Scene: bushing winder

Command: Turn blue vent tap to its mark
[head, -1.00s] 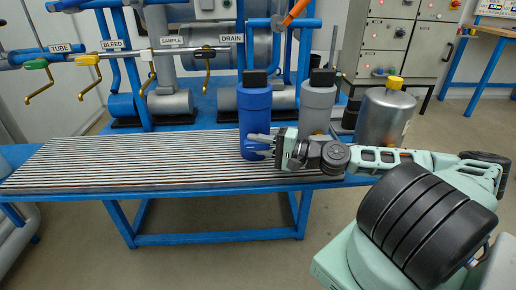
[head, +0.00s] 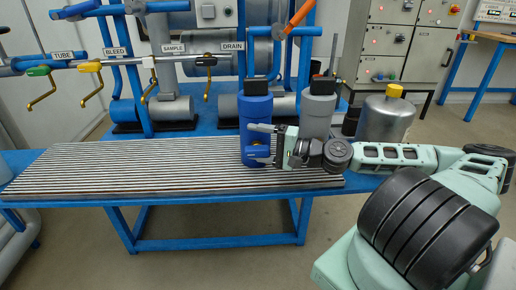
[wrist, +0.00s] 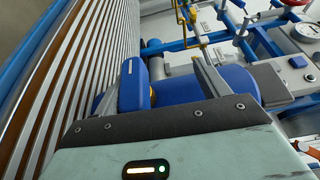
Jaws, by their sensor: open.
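The blue vent tap (head: 258,152) shows as a small blue handle low on the front of a blue cylinder (head: 256,108) with a black top. In the wrist view the blue handle (wrist: 133,86) has a bit of yellow behind it. My gripper (head: 262,145) is open at the cylinder, one finger above the other in the head view, with the handle between them. In the wrist view my gripper (wrist: 160,78) has the handle between its fingers, closer to the left one. I cannot tell whether either finger touches it. No mark is clearly visible.
A grey cylinder (head: 318,108) stands close to the right of the blue one. A metal flask (head: 385,120) with a yellow cap is further right. The ribbed bench top (head: 150,165) is clear on the left. Labelled pipes with lever valves (head: 95,68) run behind it.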

